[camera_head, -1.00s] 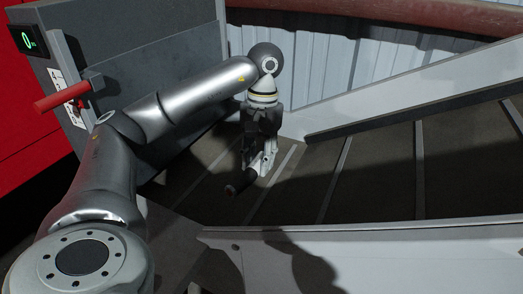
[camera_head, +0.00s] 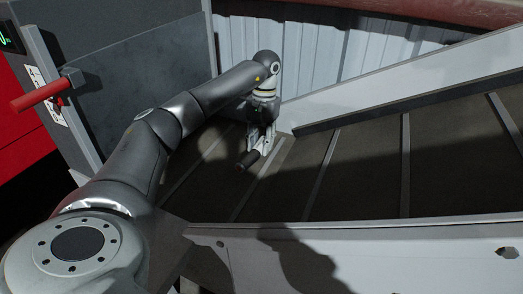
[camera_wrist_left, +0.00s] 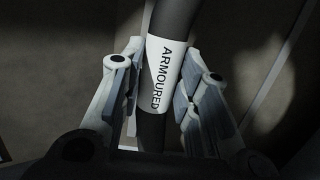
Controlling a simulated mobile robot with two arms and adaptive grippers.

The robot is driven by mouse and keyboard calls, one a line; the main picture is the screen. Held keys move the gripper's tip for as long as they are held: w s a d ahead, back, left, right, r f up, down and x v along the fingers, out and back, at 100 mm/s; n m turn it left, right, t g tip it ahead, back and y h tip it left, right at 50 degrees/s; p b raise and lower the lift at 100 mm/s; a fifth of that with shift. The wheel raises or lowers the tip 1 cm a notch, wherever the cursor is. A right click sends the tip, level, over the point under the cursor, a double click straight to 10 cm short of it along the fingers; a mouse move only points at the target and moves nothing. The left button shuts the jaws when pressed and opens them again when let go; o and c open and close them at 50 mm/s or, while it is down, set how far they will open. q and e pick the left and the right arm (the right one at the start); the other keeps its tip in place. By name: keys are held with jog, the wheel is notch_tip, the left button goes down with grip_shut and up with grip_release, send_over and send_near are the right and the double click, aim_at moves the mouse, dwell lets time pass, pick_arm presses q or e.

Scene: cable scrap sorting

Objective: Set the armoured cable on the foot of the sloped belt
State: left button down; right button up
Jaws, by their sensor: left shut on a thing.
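The armoured cable (camera_wrist_left: 178,20) is a dark, thick piece with a white label reading "ARMOURED". My left gripper (camera_wrist_left: 158,88) is shut on it at the label. In the head view my left gripper (camera_head: 258,146) is low over the lower end of the sloped belt (camera_head: 365,165), and one dark cable end (camera_head: 246,160) sticks out below the fingers. I cannot tell whether the cable touches the belt. The belt is dark with light cross bars. My right gripper is not in view.
A white side rail (camera_head: 400,80) runs along the belt's far side, and a near side wall (camera_head: 380,255) along its front. A grey cabinet with a red handle (camera_head: 45,92) stands at the left. The belt to the right is empty.

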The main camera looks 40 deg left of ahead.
aim_at(262, 137)
pick_arm(q)
jog(key=shift+w+a+f, duration=0.25)
jog(key=shift+w+f, duration=0.2)
jog(key=shift+f, duration=0.15)
jog(key=shift+w+a+f, duration=0.25)
jog(key=shift+w+f, duration=0.15)
jog(key=shift+f, duration=1.7)
jog(key=c, duration=1.1)
grip_release()
jog(key=shift+f, duration=0.1)
jog(key=r, duration=0.4)
jog(key=w+r, duration=0.1)
jog(key=r, duration=0.7)
jog(key=shift+w+a+r, duration=0.1)
jog(key=shift+w+a, duration=0.15)
jog(key=shift+w, duration=0.05)
